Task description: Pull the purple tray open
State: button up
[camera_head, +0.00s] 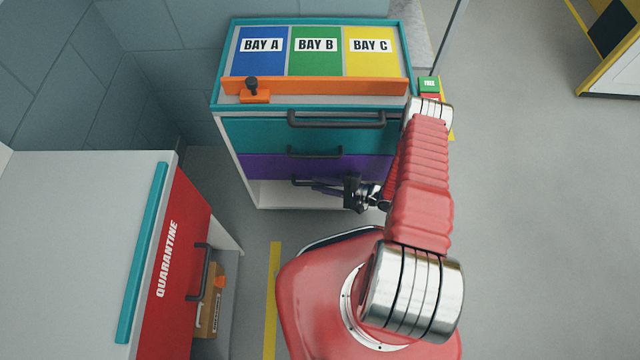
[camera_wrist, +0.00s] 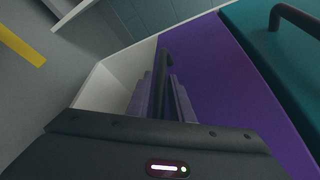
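The purple tray (camera_head: 343,166) is a drawer front low in the cabinet, below a teal one, and looks shut. Its dark handle (camera_head: 299,182) is partly hidden by my gripper (camera_head: 328,187), which reaches in from the right at the tray's front. In the wrist view, the purple front (camera_wrist: 215,75) fills the middle and right. The dark handle bar (camera_wrist: 161,70) runs between the two fingers of my gripper (camera_wrist: 161,98), one on each side and close to it. I cannot tell whether the fingers press on the bar.
The teal drawer (camera_head: 250,133) above has its own handle. The cabinet top carries bays A, B and C and an orange bar (camera_head: 320,87). A red-fronted quarantine cabinet (camera_head: 180,255) stands at the left. The floor (camera_head: 550,220) at the right is clear.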

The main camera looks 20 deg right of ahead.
jog(key=shift+c, duration=0.4)
grip_shut()
jog(key=shift+s, duration=0.15)
